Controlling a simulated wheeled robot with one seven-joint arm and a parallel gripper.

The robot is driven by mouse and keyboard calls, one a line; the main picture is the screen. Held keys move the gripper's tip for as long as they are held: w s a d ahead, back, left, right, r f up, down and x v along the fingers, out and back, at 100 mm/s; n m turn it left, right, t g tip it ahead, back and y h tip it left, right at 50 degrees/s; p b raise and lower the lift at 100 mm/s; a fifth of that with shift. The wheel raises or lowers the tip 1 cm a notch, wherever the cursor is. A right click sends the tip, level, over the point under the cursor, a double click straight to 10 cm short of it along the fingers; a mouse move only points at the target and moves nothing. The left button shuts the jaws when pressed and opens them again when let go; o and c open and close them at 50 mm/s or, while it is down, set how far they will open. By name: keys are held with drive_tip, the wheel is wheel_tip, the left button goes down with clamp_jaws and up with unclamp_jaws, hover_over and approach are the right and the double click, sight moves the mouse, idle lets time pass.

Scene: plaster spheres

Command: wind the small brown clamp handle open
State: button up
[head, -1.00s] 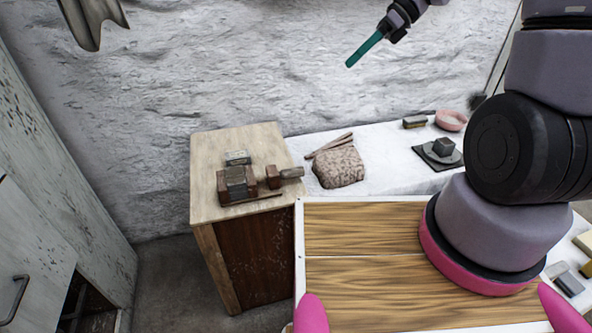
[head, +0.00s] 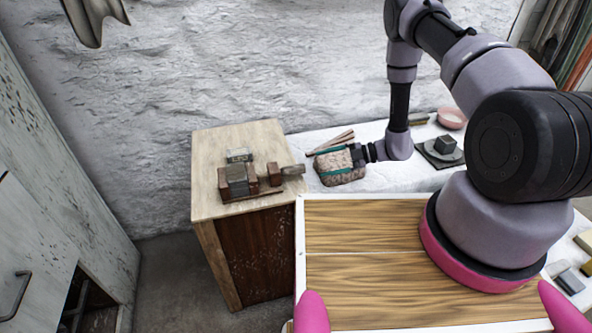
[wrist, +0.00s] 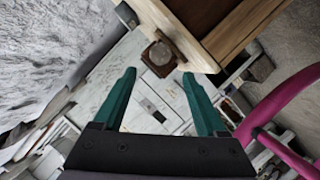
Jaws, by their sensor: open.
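The clamp (head: 238,182) sits on top of a pale wooden cabinet in the head view, with brown blocks around a grey piece. Its small brown handle (head: 293,170) sticks out to the right near the cabinet edge. My gripper (head: 315,164) is open and empty just right of the handle, its teal fingers pointing left toward it. In the wrist view, the handle's round end (wrist: 159,54) shows nearly end-on in front of a brown block. It lies beyond the gap between my open fingertips (wrist: 158,74), apart from both.
The cabinet top (head: 215,150) is bare around the clamp, apart from a small block (head: 239,155) behind it. A rough stone lump (head: 340,178) lies below my fingers on the white bench, with sticks (head: 335,142) behind. A pink bowl (head: 452,117) stands farther right.

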sight(296, 169)
drive_tip(key=x, duration=1)
drive_tip(key=shift+a, duration=0.2)
clamp_jaws()
